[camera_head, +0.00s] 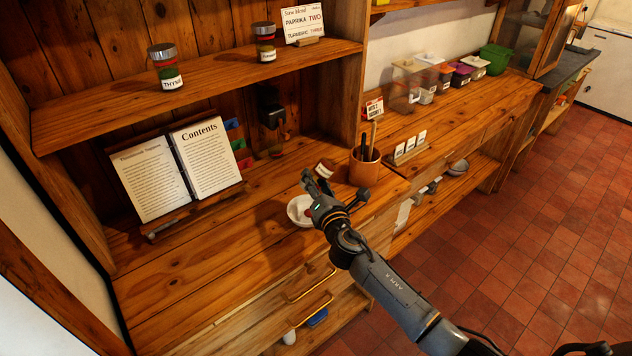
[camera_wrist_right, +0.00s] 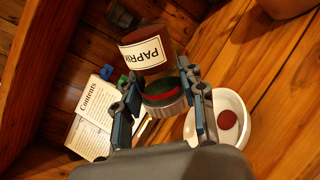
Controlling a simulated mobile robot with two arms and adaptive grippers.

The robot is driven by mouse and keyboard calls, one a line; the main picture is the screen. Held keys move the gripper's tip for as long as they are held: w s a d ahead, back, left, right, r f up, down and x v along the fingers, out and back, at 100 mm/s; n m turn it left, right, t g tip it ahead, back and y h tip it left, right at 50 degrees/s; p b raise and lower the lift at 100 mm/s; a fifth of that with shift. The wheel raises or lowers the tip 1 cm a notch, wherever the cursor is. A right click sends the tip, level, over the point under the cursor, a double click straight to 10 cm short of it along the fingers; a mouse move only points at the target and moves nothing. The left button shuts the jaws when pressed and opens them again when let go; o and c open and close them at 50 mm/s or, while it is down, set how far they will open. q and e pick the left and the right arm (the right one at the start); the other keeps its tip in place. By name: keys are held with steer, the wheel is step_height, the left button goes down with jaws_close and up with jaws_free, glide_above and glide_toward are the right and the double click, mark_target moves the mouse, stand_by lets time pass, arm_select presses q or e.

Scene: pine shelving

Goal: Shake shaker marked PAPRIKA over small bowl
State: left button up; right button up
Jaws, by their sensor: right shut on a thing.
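The shaker marked PAPRIKA (camera_wrist_right: 147,52) is held between the fingers of my right gripper (camera_wrist_right: 160,88). Only PAPRI shows of its label, and its grey ridged lid is toward the wrist camera. In the head view my right gripper (camera_head: 318,192) hides most of it; a bit of its pale label shows beyond the fingers. The small white bowl (camera_head: 294,206) stands on the counter just below and left of the gripper. In the wrist view the bowl (camera_wrist_right: 238,106) is right of the shaker, apart from it, with a reddish-brown patch inside. My left gripper is not in view.
A thyme shaker (camera_head: 165,68), another shaker (camera_head: 265,43) and a card reading paprika two, turmeric three (camera_head: 303,22) stand on the upper shelf. An open book (camera_head: 180,168) is at left. An orange-brown utensil pot (camera_head: 364,168) stands close right of the gripper.

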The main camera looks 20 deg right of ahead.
mark_target(316, 171)
step_height(316, 171, up, 3)
steer(key=shift+f+p, duration=0.15)
steer(key=shift+p, duration=0.65)
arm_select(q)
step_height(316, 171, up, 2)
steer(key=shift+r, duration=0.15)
arm_select(e)
steer(key=shift+f, duration=0.1)
steer(key=shift+r+m, duration=0.4)
steer(key=shift+m, duration=0.4)
step_height(316, 171, up, 3)
steer(key=m+p, duration=0.1)
steer(key=m, duration=0.5)
steer(key=shift+r+m+p, duration=0.15)
steer(key=shift+m+p, duration=0.15)
steer(key=shift+p, duration=0.05)
steer(key=shift+r+m+p, duration=0.3)
steer(key=shift+r+m, duration=0.15)
steer(key=shift+m, duration=0.75)
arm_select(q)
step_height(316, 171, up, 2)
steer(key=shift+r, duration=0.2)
arm_select(e)
steer(key=shift+m, duration=0.4)
